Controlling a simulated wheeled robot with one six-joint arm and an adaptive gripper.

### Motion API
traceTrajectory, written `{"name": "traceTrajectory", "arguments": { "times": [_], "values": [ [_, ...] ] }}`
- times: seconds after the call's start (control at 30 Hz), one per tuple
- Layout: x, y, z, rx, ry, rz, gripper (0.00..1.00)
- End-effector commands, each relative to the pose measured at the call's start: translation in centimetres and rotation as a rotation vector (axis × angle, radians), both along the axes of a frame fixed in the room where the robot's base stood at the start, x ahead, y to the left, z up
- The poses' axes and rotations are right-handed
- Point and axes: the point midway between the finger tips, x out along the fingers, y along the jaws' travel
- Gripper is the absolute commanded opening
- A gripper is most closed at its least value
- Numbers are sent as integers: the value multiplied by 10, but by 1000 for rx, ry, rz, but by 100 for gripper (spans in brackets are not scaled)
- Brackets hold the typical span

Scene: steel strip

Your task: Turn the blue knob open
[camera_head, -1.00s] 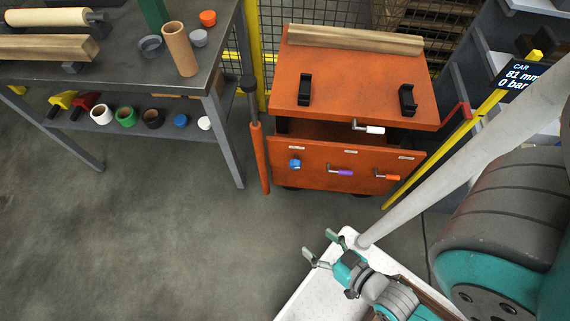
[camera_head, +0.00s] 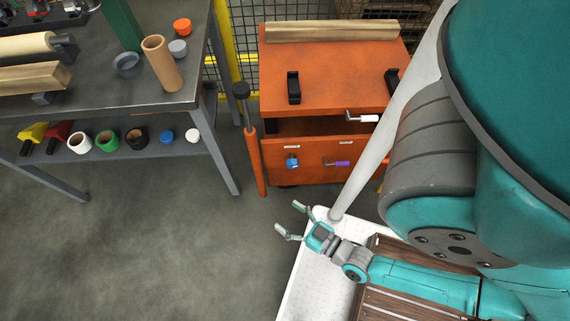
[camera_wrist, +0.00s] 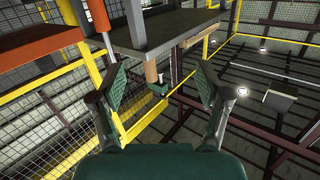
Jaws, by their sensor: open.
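The blue knob (camera_head: 292,162) is on the front of an orange cabinet (camera_head: 330,68), at the left of its front panel in the head view. My gripper (camera_head: 288,219) is open and empty, low in front of the cabinet and well apart from the knob. In the wrist view the open fingers (camera_wrist: 164,80) show with nothing between them. I cannot make out the blue knob in the wrist view.
A purple-handled lever (camera_head: 338,164) and a white-handled lever (camera_head: 364,117) are also on the cabinet. An orange post (camera_head: 255,160) stands at its left. A grey workbench (camera_head: 100,75) with cups and rolls is on the left. Open floor lies between.

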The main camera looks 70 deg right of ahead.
Motion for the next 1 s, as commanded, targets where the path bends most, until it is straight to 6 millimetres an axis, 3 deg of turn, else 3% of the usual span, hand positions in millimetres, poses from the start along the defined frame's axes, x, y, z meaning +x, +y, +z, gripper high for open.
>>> {"name": "traceTrajectory", "arguments": {
  "times": [0.4, 0.6, 0.8, 1.0],
  "values": [
    [29, -91, -134, -74, -38, -442, 76],
    [30, -135, -185, -144, 12, -689, 76],
    [24, -157, -210, -197, 70, -845, 76],
    [22, -163, -216, -210, 86, -885, 76]
  ]
}}
